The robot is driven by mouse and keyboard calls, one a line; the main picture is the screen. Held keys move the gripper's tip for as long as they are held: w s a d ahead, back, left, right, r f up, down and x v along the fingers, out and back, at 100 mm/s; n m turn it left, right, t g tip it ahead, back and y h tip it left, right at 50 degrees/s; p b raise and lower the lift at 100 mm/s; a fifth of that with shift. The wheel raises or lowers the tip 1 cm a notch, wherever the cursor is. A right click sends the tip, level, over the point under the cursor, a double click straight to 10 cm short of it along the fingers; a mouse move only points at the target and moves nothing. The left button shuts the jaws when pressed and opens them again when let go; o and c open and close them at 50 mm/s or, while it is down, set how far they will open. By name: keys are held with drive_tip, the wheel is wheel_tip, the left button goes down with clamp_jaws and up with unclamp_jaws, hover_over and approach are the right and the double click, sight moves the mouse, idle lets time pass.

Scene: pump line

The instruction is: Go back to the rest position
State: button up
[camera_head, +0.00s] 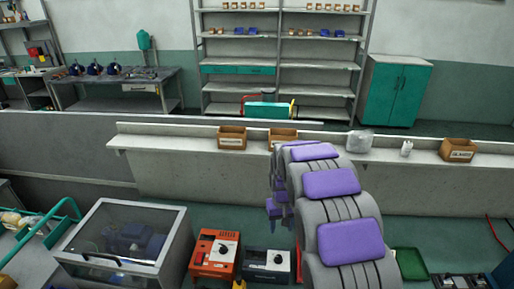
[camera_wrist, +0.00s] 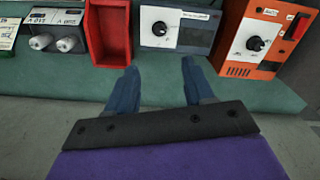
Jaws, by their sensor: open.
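My gripper (camera_wrist: 158,88) shows in the wrist view with its two blue-grey fingers apart and nothing between them. It is over the front part of a green bench top (camera_wrist: 260,95), in front of a grey control box with a dial (camera_wrist: 178,28). In the head view my arm, grey with purple pads, reaches forward from the lower right, and my gripper (camera_head: 277,212) is partly hidden beside it. The same grey control box (camera_head: 268,263) is below and left of the arm there.
An orange control box (camera_wrist: 262,42) and a red bin (camera_wrist: 108,32) flank the grey box. A clear-lidded case (camera_head: 125,240) stands at lower left. A ledge (camera_head: 190,140) with cardboard boxes (camera_head: 232,138) runs behind the arm. A green tray (camera_head: 411,264) lies to the right.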

drive_tip(key=s+r+g+b, duration=0.1)
drive_tip(key=s+r, duration=0.3)
drive_tip(key=s, duration=1.6)
drive_tip(key=s+r+m+b, duration=0.1)
drive_tip(key=s+r+b, duration=0.2)
drive_tip(key=s, duration=1.8)
wheel_tip(320, 180, up, 2)
drive_tip(key=shift+s+r+g, duration=0.2)
drive_tip(key=shift+g, duration=0.2)
drive_tip(key=shift+d, duration=0.1)
